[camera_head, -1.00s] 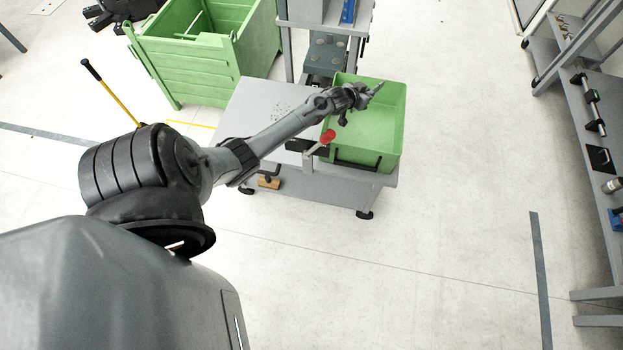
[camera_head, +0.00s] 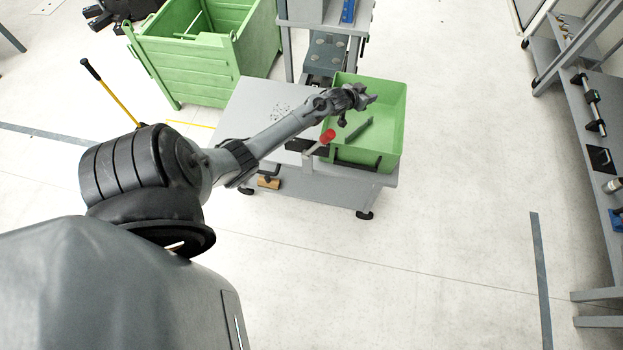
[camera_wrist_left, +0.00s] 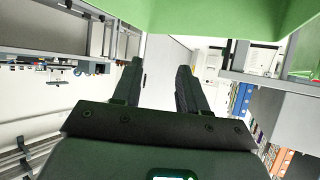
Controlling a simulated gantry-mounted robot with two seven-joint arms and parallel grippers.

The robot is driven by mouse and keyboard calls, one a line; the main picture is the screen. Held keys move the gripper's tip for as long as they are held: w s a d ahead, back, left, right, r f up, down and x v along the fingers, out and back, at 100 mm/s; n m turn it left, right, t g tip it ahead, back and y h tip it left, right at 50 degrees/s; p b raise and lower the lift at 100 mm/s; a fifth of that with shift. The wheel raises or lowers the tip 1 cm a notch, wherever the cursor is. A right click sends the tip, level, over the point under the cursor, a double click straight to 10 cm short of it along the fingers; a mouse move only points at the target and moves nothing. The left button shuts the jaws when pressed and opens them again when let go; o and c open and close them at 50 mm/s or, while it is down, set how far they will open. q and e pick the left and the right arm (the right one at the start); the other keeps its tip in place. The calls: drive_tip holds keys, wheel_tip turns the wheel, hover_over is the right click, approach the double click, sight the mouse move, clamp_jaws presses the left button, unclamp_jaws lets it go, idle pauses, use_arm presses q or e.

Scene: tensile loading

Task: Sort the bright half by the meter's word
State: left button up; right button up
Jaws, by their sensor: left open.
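My left gripper (camera_head: 369,97) is open and empty over the green bin (camera_head: 393,120) on the cart. Its two spread fingers also show in the left wrist view (camera_wrist_left: 160,82), with nothing between them. A narrow dark grey-green bar (camera_head: 357,131) is in the bin, slanted, below and in front of the gripper and apart from it. I cannot tell whether it fully rests on the floor of the bin. A meter cannot be made out. My right gripper is not in view.
The grey cart top (camera_head: 250,103) is mostly bare left of the bin. A red knob (camera_head: 328,136) stands at the bin's near left corner. A testing machine (camera_head: 327,50) rises behind. A large green crate (camera_head: 200,70) stands at back left, and a workbench (camera_head: 590,130) at right.

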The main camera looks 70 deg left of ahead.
use_arm(q)
drive_tip(key=p+v, duration=0.2)
drive_tip(key=v, duration=0.5)
drive_tip(key=shift+s+r, duration=0.1)
idle(0.4)
